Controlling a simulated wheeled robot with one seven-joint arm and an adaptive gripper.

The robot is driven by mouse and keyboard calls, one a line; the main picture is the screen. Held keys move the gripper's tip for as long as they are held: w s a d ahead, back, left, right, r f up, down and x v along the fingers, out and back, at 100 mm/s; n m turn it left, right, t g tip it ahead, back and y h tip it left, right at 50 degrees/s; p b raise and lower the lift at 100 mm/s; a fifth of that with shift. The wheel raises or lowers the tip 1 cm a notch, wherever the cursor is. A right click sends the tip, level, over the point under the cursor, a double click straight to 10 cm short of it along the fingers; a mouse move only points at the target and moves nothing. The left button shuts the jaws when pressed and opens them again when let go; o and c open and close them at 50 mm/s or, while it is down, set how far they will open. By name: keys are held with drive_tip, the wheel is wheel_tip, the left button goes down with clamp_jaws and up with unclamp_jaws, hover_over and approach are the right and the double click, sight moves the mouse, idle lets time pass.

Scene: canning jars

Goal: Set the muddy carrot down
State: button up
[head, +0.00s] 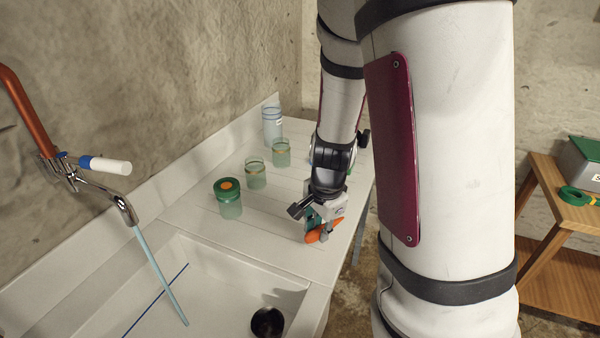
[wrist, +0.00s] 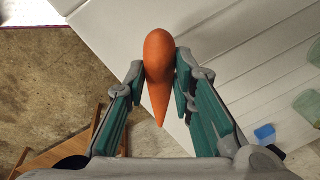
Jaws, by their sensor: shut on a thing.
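The carrot (wrist: 159,62) is orange and tapers to a point; no mud shows clearly on it in the wrist view. My gripper (wrist: 160,80) is shut on the carrot, with a green-padded finger on either side of it. In the head view my gripper (head: 322,226) is low over the white drainboard (head: 262,238), near its right edge, and the carrot (head: 313,236) shows between the fingers. I cannot tell whether the carrot touches the board.
A sink (head: 210,290) with running water from a tap (head: 122,208) lies at front left. A wooden stand (head: 565,208) is at right.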

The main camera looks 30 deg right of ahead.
drive_tip(key=s+m, duration=0.1)
drive_tip(key=s+d+m, duration=0.1)
drive_tip(key=m, duration=0.1)
drive_tip(key=shift+s+f+h, duration=0.1)
drive_tip(key=shift+s+h, duration=0.1)
drive_tip(key=shift+h, duration=0.1)
drive_tip(key=shift+w+d, duration=0.15)
drive_tip(key=w, duration=0.5)
drive_tip(key=w+d+f, duration=0.1)
drive_tip(key=w, duration=0.4)
drive_tip(key=w+d+b, duration=0.1)
drive_tip(key=w, duration=0.4)
drive_tip(key=shift+w+d+f, duration=0.1)
drive_tip(key=shift+f, duration=0.15)
drive_tip(key=shift+s+x, duration=0.15)
drive_tip(key=shift+x, duration=0.7)
drive_tip(key=shift+s+x, duration=0.15)
drive_tip(key=shift+x, duration=0.7)
drive_tip(key=shift+a+f, duration=0.25)
drive_tip(key=shift+f, duration=0.2)
drive_tip(key=o, duration=0.6)
drive_tip(key=shift+f, duration=0.1)
